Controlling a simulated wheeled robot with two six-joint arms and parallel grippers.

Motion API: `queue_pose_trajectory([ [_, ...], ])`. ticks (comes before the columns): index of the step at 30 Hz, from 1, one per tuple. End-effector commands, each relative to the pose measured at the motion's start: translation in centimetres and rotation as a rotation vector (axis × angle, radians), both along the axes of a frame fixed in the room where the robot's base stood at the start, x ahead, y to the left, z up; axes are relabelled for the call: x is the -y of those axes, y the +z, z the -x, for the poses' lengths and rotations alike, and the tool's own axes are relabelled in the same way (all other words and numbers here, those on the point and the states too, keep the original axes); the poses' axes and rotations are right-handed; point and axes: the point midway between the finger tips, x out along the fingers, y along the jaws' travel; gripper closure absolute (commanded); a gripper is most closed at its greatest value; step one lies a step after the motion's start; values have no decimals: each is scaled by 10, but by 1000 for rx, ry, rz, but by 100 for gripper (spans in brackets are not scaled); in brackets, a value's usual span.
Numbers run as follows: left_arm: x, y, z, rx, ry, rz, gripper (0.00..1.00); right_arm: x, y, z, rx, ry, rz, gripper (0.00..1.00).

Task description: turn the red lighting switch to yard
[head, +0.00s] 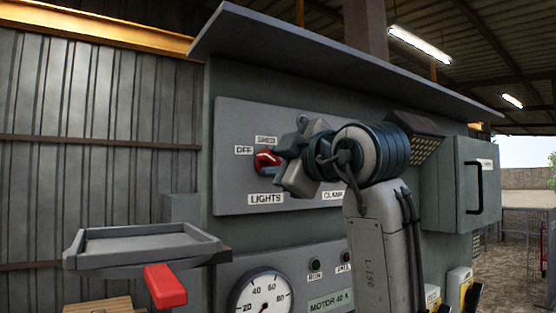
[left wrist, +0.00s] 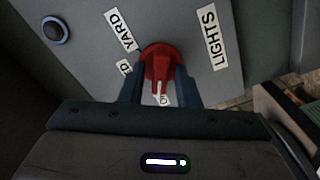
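The red lighting switch (head: 267,161) is on the grey panel above the LIGHTS label, between the OFF (head: 243,150) and SHED (head: 266,140) labels. My left gripper (head: 283,162) is at the switch from the right and hides part of it. In the left wrist view the red knob (left wrist: 160,66) sits between the two dark fingers (left wrist: 160,85), with a small gap seeming to show on each side of its handle. The handle points toward a partly hidden label, away from the YARD label (left wrist: 120,30). The YARD label is hidden in the head view. My right gripper is not in view.
A grey tray (head: 145,247) with a red handle (head: 165,286) stands at lower left. A gauge (head: 264,296) and small buttons lie below the panel. A grey box with a black handle (head: 475,188) projects at right. A round blue-ringed fitting (left wrist: 55,30) is near YARD.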

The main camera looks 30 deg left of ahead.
Motion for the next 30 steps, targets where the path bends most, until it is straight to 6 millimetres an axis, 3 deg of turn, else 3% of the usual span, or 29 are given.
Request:
queue_pose_trajectory([
  [1, 0, 0, 0, 0, 0, 0, 81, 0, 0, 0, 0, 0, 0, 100],
  [4, 0, 0, 0, 0, 0, 0, 100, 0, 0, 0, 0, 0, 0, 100],
  [17, 0, 0, 0, -57, 0, -25, 100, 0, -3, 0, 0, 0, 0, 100],
  [30, 0, 0, 0, -379, 1, -160, 100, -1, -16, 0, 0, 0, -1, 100],
])
